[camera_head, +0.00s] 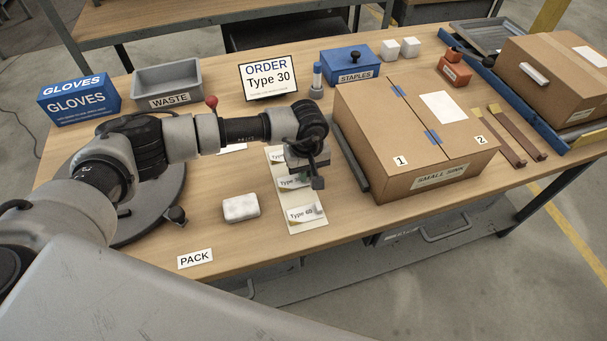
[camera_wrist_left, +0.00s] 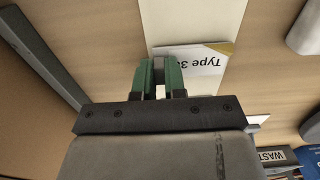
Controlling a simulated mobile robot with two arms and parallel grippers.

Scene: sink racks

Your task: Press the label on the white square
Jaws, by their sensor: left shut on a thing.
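A cream strip (camera_head: 308,228) with several Type labels lies on the table left of the box. My left gripper (camera_head: 316,180) is over the middle of this strip. In the left wrist view its green fingers (camera_wrist_left: 162,68) are shut on the edge of the label reading Type 30 (camera_wrist_left: 195,62), whose far edge lifts and shows gold. The label (camera_head: 291,182) is partly hidden by my gripper in the head view. My right gripper is not in view.
A dark bar (camera_head: 350,160) lies along the box's left side. A white block (camera_head: 241,208) sits left of the strip. The ORDER Type 30 sign (camera_head: 268,77), a grey WASTE bin (camera_head: 168,86) and a blue STAPLES box (camera_head: 347,66) stand behind.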

